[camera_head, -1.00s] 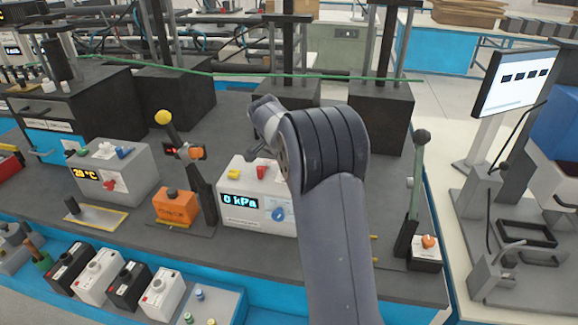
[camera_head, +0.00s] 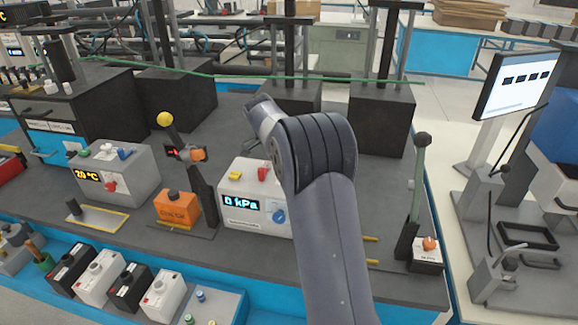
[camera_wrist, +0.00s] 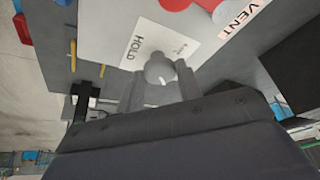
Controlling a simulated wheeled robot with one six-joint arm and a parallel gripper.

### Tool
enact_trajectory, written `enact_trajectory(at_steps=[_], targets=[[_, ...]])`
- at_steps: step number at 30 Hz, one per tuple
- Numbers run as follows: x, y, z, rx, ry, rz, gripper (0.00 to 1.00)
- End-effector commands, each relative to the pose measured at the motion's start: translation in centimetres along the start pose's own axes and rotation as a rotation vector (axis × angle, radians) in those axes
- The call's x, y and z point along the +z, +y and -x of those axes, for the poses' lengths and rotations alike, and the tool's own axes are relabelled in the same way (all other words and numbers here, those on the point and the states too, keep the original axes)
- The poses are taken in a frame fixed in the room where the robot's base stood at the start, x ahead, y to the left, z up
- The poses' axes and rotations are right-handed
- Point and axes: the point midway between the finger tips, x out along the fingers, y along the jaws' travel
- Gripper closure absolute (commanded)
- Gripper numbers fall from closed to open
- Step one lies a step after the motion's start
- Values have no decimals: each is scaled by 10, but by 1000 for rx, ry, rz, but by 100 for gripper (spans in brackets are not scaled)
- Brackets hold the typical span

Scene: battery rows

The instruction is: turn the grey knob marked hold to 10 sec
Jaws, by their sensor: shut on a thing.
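The grey knob (camera_wrist: 159,69) sits on a white plate (camera_wrist: 148,47) printed HOLD, with smaller print I cannot read. A pale mark shows on the knob's near side. My gripper (camera_wrist: 160,82) is shut on the knob, one finger on each side of it. In the head view, my arm hides the gripper and the knob. There, a white box (camera_head: 245,184) with a lit 0 kPa display (camera_head: 241,202) stands left of my forearm.
A VENT label (camera_wrist: 244,20) and red parts (camera_wrist: 178,4) lie near the knob. The box has a blue knob (camera_head: 279,216). An orange box (camera_head: 177,207) stands to its left, and a tall lever (camera_head: 417,180) stands right of my arm.

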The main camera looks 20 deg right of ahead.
Motion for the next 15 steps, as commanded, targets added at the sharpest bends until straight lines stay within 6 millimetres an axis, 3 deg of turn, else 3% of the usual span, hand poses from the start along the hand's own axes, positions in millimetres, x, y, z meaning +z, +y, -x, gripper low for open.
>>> enact_trajectory(at_steps=[2, 3, 10, 15], targets=[[0, 0, 0, -2, 0, -1, 89], [0, 0, 0, -2, 0, -1, 64], [0, 0, 0, -1, 0, 0, 46], [0, 0, 0, -1, 0, 0, 45]])
